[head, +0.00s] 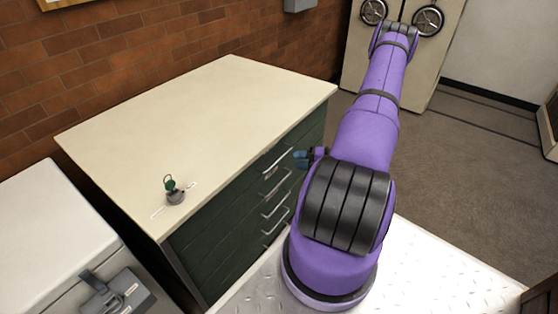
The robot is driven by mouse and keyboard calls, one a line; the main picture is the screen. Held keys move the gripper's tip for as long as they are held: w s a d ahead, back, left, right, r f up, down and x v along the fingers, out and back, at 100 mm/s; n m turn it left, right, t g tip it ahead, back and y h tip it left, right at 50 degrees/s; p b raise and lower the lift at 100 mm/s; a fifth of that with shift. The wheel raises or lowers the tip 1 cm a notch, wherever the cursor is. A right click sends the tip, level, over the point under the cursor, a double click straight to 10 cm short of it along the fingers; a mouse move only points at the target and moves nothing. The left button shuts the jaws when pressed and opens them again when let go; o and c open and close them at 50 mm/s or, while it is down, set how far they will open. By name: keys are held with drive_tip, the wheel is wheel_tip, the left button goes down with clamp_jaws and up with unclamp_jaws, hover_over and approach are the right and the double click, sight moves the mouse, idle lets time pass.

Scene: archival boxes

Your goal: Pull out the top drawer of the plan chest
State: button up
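The plan chest is dark green with a cream top (205,115) and stands against the brick wall. Its front (215,240) faces right and carries several drawers with metal bar handles. The top drawer's handle (278,160) is the uppermost one, and the drawer front looks flush with the chest. My gripper (300,160) shows only in part, just right of the top handle, with my purple arm hiding the rest. Whether it touches the handle, and whether its fingers are open or shut, I cannot tell.
A small object with a green dial (173,190) stands on the chest top. A pale cabinet (45,235) with a dark latch stands at the left. A tall beige cabinet (400,70) with handwheels stands at the back. Grey floor (465,160) is clear on the right.

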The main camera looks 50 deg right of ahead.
sight(279, 160)
drive_tip(key=x, duration=0.8)
drive_tip(key=shift+c, duration=0.5)
clamp_jaws()
